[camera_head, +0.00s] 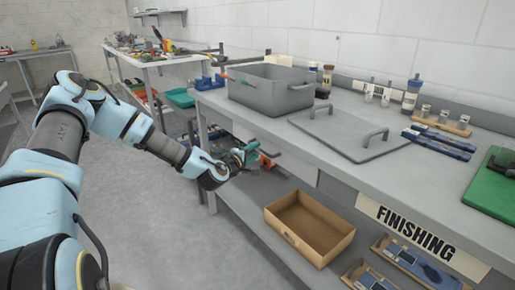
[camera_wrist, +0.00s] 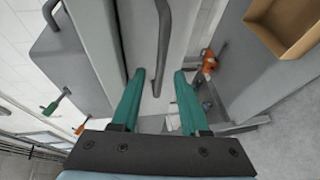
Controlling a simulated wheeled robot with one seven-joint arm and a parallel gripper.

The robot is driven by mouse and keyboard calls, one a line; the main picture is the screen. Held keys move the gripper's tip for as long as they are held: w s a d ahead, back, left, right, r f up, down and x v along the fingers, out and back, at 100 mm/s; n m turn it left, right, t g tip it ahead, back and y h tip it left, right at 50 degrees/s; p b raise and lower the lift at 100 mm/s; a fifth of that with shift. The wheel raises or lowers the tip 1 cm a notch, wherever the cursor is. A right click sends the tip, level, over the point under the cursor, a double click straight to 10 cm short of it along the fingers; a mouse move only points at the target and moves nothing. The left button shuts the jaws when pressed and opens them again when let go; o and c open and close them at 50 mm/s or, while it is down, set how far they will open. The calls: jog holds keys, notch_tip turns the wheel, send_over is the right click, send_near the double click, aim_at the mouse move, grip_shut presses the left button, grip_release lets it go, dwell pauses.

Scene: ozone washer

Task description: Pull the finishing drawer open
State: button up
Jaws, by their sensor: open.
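My gripper (camera_head: 250,155) is open and empty at the front of the workbench. In the wrist view its two green fingers (camera_wrist: 159,74) point at a pale drawer front (camera_wrist: 138,35). A dark curved handle (camera_wrist: 164,40) on that front lies between the fingertips in the picture, with its lower end showing between the fingers. I cannot tell whether the fingers touch it. In the head view the drawer front (camera_head: 303,168) shows only in part, beside my gripper. The FINISHING sign (camera_head: 414,231) is on the bench's front edge at right.
On the bench top are a grey bin (camera_head: 270,88), a grey lid (camera_head: 349,133) with handles, and blue tools (camera_head: 437,142). A cardboard box (camera_head: 310,228) sits on the lower shelf; it also shows in the wrist view (camera_wrist: 285,25). The floor (camera_head: 150,220) at left is clear.

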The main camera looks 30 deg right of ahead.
aim_at(259, 149)
jog(key=shift+x, duration=1.65)
jog(key=shift+d, duration=0.1)
grip_shut()
